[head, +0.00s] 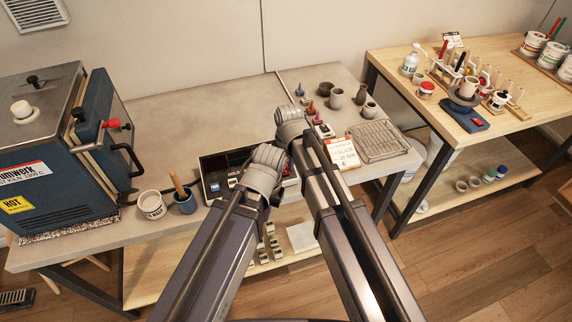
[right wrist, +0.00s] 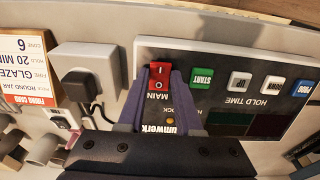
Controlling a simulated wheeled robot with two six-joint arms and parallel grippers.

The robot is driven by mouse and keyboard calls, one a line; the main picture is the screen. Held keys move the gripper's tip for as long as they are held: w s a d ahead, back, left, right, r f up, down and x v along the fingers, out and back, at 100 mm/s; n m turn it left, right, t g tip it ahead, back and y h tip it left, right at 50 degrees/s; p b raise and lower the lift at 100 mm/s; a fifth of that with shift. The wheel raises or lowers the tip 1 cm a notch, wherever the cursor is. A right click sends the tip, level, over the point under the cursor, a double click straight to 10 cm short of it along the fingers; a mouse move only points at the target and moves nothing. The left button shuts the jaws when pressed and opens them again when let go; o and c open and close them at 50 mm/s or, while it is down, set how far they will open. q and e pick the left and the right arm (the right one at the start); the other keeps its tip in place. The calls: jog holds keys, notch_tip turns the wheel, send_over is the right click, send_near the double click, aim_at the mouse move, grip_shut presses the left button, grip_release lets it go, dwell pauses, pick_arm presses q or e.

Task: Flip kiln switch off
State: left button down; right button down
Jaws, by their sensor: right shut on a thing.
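The kiln controller (head: 213,178), a dark panel in a light frame, lies on the grey table. It fills the upper right of the right wrist view (right wrist: 225,52), its lettering upside down. Its red switch (right wrist: 160,70), marked MAIN, sits at the panel's left end there. My right gripper (right wrist: 160,76) is shut on this switch, one dark finger on each side. Which way the rocker is tipped cannot be told. In the head view my arms hide the switch. The blue kiln (head: 55,150) stands at the left, its door side facing right. My left gripper does not show clearly.
Beside the switch are a black plug in a grey socket box (right wrist: 88,62) and a firing card (head: 342,152). A white tub (head: 151,204) and blue cup (head: 186,203) stand left of the controller.

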aim_at(287, 173)
jog(key=c, duration=0.6)
grip_release()
jog(key=shift+r, duration=0.1)
jog(key=r+p, duration=0.5)
jog(key=s+r+p, duration=0.1)
jog(key=r+p, duration=0.1)
jog(key=shift+d+r+p, duration=0.15)
jog(key=shift+r+p, duration=0.1)
jog(key=shift+p, duration=0.15)
